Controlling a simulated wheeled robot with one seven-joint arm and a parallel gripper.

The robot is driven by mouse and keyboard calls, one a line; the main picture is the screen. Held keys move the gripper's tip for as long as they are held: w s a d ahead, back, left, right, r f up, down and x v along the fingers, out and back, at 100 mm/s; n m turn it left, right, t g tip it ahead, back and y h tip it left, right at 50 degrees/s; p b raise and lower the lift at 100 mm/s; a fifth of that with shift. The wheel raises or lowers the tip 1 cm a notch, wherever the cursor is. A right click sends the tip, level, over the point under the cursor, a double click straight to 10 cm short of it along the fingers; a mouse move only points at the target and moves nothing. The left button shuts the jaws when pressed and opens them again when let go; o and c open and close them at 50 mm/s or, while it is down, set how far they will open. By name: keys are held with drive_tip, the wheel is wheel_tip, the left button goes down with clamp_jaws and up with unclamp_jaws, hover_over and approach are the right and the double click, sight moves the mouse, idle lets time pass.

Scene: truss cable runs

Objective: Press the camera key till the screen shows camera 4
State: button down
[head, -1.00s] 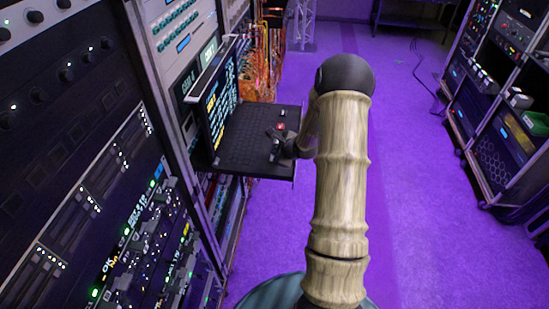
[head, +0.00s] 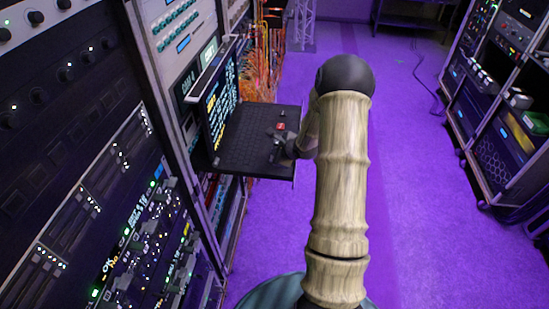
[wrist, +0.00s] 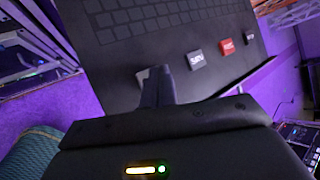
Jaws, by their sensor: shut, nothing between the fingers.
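A pull-out keyboard shelf (head: 245,148) juts from the rack, with a lit screen (head: 220,104) standing at its back; the screen's text is too small to read.
Racks with lit panels (head: 150,240) line the left side. Orange cables (head: 262,70) hang behind the shelf. Another equipment rack (head: 505,120) stands at the right.

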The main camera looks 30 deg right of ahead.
drive_tip(key=shift+f, duration=0.35)
drive_tip(key=shift+f, duration=0.45)
idle(0.8)
drive_tip(key=shift+r, duration=0.15)
drive_tip(key=shift+s+r+p, duration=0.1)
drive_tip(key=shift+r+p, duration=0.7)
drive_tip(key=shift+p, duration=0.25)
wheel_tip(320, 180, up, 5)
drive_tip(key=p, duration=0.5)
idle(2.0)
